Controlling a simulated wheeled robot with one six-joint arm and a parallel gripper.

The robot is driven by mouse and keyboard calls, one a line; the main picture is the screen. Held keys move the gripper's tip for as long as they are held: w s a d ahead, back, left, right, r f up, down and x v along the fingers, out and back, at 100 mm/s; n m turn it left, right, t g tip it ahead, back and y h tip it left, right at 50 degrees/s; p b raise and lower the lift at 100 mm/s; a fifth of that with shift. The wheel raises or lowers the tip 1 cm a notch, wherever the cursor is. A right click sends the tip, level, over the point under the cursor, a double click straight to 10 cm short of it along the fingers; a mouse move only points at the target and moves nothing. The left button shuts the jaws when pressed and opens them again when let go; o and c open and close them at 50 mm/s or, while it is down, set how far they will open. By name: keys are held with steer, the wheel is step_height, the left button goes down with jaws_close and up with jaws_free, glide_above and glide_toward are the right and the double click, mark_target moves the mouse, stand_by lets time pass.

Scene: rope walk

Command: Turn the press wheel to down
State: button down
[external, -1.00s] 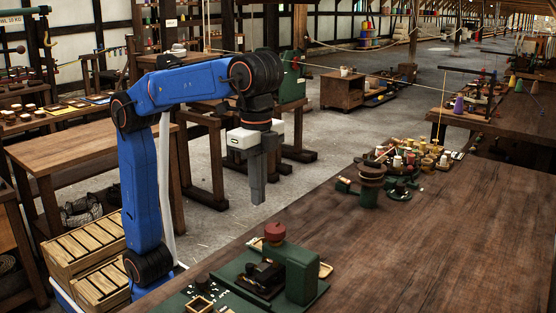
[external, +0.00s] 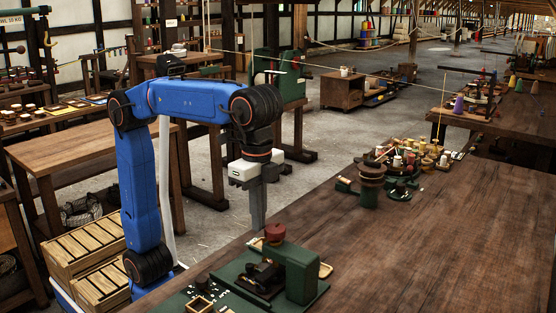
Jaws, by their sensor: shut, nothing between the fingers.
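A green press (external: 302,274) stands on the long wooden table near its front edge. A dark red round knob or wheel (external: 275,232) sits on top of it, and this looks like the press wheel. Its turned position cannot be read at this size. My gripper (external: 258,226) points straight down, shut and empty. Its tips show just left of the red wheel in the picture and look apart from it, though the depth between them is hard to judge.
The wooden table (external: 430,230) is bare to the right of the press. A green stand with a brown round top (external: 371,180) and a cluster of spools (external: 410,158) stand farther back.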

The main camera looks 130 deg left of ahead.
steer(key=shift+s+a, duration=0.1)
steer(key=shift+a, duration=0.8)
stand_by(0.5)
steer(key=shift+a, duration=0.7)
stand_by(0.3)
step_height(320, 180, up, 6)
steer(key=shift+s+a, duration=0.15)
steer(key=shift+s, duration=0.05)
stand_by(0.9)
